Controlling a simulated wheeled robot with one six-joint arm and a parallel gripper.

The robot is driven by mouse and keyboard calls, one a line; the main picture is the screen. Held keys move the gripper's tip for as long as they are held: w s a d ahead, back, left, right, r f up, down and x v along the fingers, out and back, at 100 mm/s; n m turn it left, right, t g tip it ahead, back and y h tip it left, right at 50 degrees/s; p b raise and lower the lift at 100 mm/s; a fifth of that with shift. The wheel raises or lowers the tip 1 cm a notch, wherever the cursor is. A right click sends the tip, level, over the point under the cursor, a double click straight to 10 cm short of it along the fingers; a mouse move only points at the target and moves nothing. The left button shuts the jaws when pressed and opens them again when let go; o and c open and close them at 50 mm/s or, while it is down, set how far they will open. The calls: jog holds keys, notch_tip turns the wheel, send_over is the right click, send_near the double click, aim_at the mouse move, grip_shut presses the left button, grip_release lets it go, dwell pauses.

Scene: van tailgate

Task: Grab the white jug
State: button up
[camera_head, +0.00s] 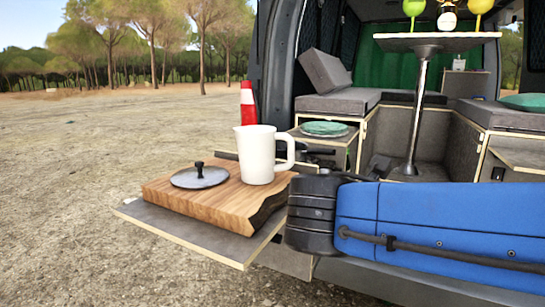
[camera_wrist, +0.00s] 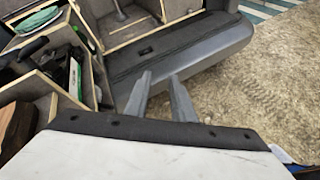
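The white jug (camera_head: 257,154) stands upright on a thick wooden board (camera_head: 215,202) in the head view, its handle (camera_head: 287,152) to the right. A grey round lid (camera_head: 200,178) with a dark knob lies on the board left of the jug. In the wrist view my gripper (camera_wrist: 160,76) has its two grey fingers apart with nothing between them, over the van's rear sill. The jug is not visible in the wrist view. My gripper is not visible in the head view, where only my blue arm shows, right of the jug.
The board rests on a pull-out shelf (camera_head: 150,218). Behind the jug are green plates (camera_head: 324,128) on a drawer unit and a red-and-white bottle (camera_head: 248,103). A small table (camera_head: 437,38) holding drinks stands in the van. Sandy ground (camera_head: 70,200) left of the shelf is free.

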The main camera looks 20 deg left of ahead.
jog(key=s+a+r+n+t+y, duration=0.1)
jog(key=s+a+r+n+t, duration=0.1)
jog(key=a, duration=0.4)
jog(key=s+a+r+n+t, duration=0.1)
jog(key=s+a+r+n, duration=0.15)
jog(key=a, duration=0.35)
jog(key=n+t+y, duration=0.3)
jog(key=n, duration=0.1)
send_near(290, 156)
jog(key=w, duration=0.5)
jog(key=shift+w+d, duration=0.1)
jog(key=shift+w, duration=0.25)
jog(key=shift+w+d+f, duration=0.1)
jog(key=shift+w+f, duration=0.05)
jog(key=shift+w, duration=1.1)
jog(key=shift+w+d+f, duration=0.1)
jog(key=shift+w, duration=1.2)
jog(key=shift+c, duration=0.2)
grip_shut()
